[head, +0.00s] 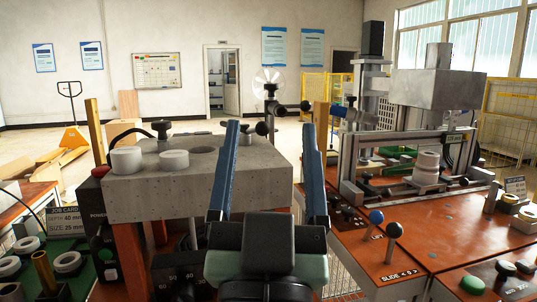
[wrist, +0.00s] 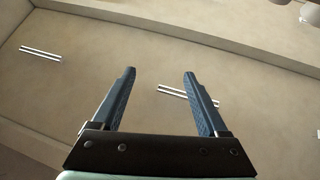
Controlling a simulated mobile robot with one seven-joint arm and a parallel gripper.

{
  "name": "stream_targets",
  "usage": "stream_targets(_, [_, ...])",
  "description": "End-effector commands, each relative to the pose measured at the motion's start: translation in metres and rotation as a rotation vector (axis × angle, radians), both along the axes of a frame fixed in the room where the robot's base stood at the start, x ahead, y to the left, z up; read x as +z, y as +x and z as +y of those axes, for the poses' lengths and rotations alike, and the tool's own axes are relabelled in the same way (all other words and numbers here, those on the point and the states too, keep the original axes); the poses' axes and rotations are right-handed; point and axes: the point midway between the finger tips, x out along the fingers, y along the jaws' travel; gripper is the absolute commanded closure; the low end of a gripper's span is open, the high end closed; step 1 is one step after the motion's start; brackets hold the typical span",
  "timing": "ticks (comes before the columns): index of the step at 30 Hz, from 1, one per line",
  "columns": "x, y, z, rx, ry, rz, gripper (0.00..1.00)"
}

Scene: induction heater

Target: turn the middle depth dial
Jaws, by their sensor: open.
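A black dial (head: 184,290) with numbers around it, 40, 50 and 60 among them, sits on a dark panel low on the front of the middle machine. Its lower part is cut off by the picture's bottom edge, and I cannot tell its setting. My gripper (head: 270,127) is open and empty, with its blue fingers pointing up in front of the machine, to the right of the dial and above it. In the wrist view my gripper (wrist: 160,72) also shows open, with nothing between the fingers. No dial shows there.
A grey block (head: 140,205) with white round parts tops the middle machine. A job card (head: 66,222) at left reads depth 40 mm, size 25 mm. An orange bench (head: 440,240) at right carries a press and a blue-knobbed lever (head: 376,217). The wrist view shows the ceiling (wrist: 100,65).

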Motion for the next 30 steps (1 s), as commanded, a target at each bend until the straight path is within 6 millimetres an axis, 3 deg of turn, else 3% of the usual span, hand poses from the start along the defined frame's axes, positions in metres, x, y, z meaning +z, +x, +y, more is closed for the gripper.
stream_targets(11, [-0.001, 0.001, 0.0, 0.002, 0.0, 0.003, 0.23])
stream_targets(14, [-0.01, 0.004, 0.005, 0.01, 0.002, 0.029, 0.23])
stream_targets(17, [-0.038, 0.011, 0.018, 0.035, 0.007, 0.099, 0.23])
stream_targets(22, [-0.116, 0.011, 0.051, 0.101, 0.017, 0.282, 0.23])
stream_targets(27, [-0.195, -0.013, 0.085, 0.172, 0.018, 0.466, 0.23])
stream_targets(30, [-0.232, -0.033, 0.099, 0.207, 0.016, 0.553, 0.23])
